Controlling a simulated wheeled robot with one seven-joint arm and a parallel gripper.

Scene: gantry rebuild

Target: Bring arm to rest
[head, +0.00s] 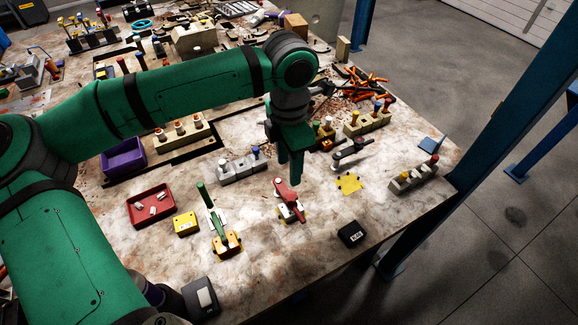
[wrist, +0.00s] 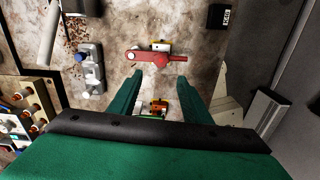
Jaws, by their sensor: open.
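My green arm reaches from the left across the workbench (head: 325,262) in the head view. My gripper (head: 291,168) points down over the middle of the bench, above and behind a red-handled clamp (head: 287,194). In the wrist view my gripper (wrist: 168,84) shows two green fingers spread apart with nothing held between them. The red-handled clamp (wrist: 150,56) lies beyond the fingertips there, apart from them. The exact height of the fingertips above the bench is hard to tell.
A green-handled clamp (head: 211,215), yellow box (head: 186,223), red tray (head: 134,212) and purple bin (head: 124,160) stand left of the gripper. A black box (head: 351,234) sits near the front edge. Blocks with coloured knobs (head: 368,122) stand right. A blue post (head: 470,140) rises beyond the right edge.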

